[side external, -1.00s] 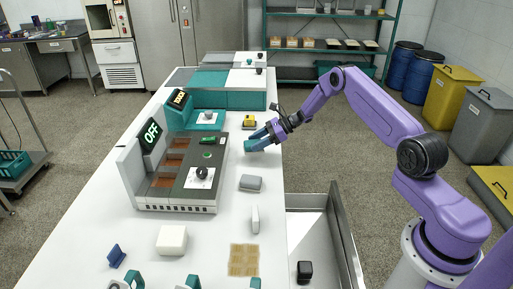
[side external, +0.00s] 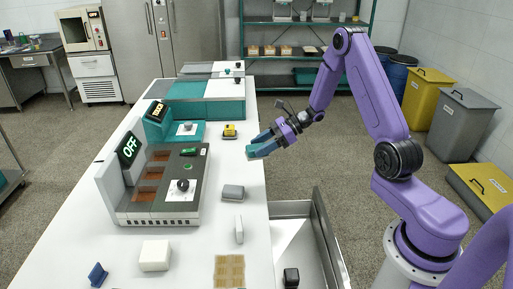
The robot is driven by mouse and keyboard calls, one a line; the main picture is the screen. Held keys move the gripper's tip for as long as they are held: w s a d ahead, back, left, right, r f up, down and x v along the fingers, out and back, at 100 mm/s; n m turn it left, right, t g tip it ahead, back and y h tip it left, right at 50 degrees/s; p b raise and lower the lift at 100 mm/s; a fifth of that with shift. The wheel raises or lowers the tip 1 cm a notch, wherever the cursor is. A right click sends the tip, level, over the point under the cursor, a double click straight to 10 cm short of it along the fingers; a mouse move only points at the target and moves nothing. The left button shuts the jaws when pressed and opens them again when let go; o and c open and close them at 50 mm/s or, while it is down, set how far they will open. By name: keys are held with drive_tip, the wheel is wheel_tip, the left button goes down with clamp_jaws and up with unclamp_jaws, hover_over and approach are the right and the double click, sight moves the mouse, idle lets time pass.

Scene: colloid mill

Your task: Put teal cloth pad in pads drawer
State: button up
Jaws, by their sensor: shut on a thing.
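The teal cloth pad (side external: 257,151) is between the fingers of my gripper (side external: 264,142). My gripper is shut on it and holds it near the right edge of the white table. Whether the pad clears the table top is hard to tell. An open metal drawer (side external: 324,240) sticks out at the table's right side, below and nearer the camera than my gripper. A black block (side external: 291,277) lies inside it, and the rest of its visible floor is bare. I cannot read any label on the drawer.
A grey block (side external: 233,192), an upright white piece (side external: 239,230) and a tan gridded mat (side external: 229,270) are on the table (side external: 200,245) near the drawer side. A yellow item (side external: 229,130) is behind the pad. The machine with an OFF display (side external: 160,185) stands to the left.

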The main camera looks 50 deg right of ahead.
drive_tip(key=s+a+r+m+t+h, duration=0.3)
drive_tip(key=s+a+m+t+h, duration=0.15)
drive_tip(key=s+a, duration=0.35)
drive_tip(key=s+d+f+n+g+y, duration=0.1)
drive_tip(key=s+d+f, duration=0.2)
drive_tip(key=s+f, duration=0.4)
drive_tip(key=s+d+f+n+g+y, duration=0.15)
drive_tip(key=s+f, duration=0.25)
drive_tip(key=s, duration=0.5)
drive_tip(key=w+d+f, duration=0.3)
drive_tip(key=w+f, duration=1)
drive_tip(key=shift+f, duration=0.2)
idle(0.5)
